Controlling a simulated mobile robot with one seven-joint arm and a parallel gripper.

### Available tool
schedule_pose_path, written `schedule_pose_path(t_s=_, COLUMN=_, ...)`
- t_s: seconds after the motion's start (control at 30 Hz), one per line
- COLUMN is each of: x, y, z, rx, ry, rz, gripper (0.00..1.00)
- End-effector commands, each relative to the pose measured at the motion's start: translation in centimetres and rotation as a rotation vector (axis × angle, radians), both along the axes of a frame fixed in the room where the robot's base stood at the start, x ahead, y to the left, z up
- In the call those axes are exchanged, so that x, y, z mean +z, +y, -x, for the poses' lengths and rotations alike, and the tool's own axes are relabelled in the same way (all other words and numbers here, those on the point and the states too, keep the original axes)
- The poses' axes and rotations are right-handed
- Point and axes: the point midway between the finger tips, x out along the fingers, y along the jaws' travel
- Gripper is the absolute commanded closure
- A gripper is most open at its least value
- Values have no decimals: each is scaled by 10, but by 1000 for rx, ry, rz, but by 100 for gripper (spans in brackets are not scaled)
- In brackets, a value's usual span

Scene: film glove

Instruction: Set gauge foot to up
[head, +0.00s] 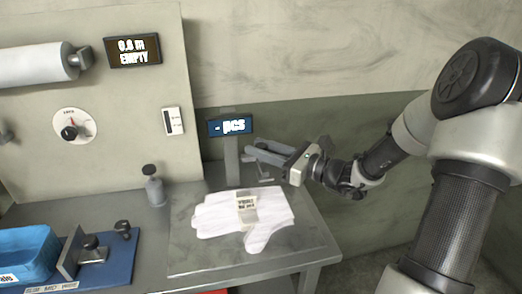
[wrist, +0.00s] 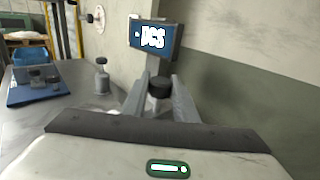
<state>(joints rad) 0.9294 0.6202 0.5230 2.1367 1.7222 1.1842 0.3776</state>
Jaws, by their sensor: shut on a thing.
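The gauge has a grey post (head: 231,165) with a blue display reading "- pcs" (head: 229,126) at its top. The display also shows in the wrist view (wrist: 153,36). A dark round knob (wrist: 160,86) in front of the post sits between the fingers of my gripper (wrist: 158,93), which is shut on it. In the head view my gripper (head: 257,152) reaches in from the right beside the post, above the table. It hides much of the gauge foot there, so I cannot tell the foot's exact height.
A banded stack of white gloves (head: 220,214) lies on the table below the gauge. A grey bottle (head: 155,189), a blue fixture (head: 104,262) and a blue bin (head: 25,255) stand to the left. A dial (head: 74,127) and an "EMPTY" display (head: 132,51) are on the panel.

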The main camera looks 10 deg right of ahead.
Motion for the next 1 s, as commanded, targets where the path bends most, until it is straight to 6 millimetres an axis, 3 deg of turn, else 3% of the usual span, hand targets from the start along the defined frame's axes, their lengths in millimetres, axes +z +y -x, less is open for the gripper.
schedule_pose_path(t_s=0.07, x=14, y=0, z=0, rx=0, ry=-1, rz=1, gripper=100)
schedule_pose_path(t_s=0.37, x=12, y=-1, z=0, rx=-1, ry=-1, rz=0, gripper=100)
schedule_pose_path(t_s=0.4, x=12, y=-1, z=0, rx=-1, ry=-1, rz=0, gripper=72)
schedule_pose_path(t_s=0.5, x=12, y=-1, z=0, rx=-1, ry=-1, rz=0, gripper=56)
schedule_pose_path(t_s=0.83, x=12, y=-2, z=1, rx=-1, ry=0, rz=0, gripper=55)
schedule_pose_path(t_s=1.0, x=13, y=-15, z=14, rx=-4, ry=0, rz=1, gripper=55)
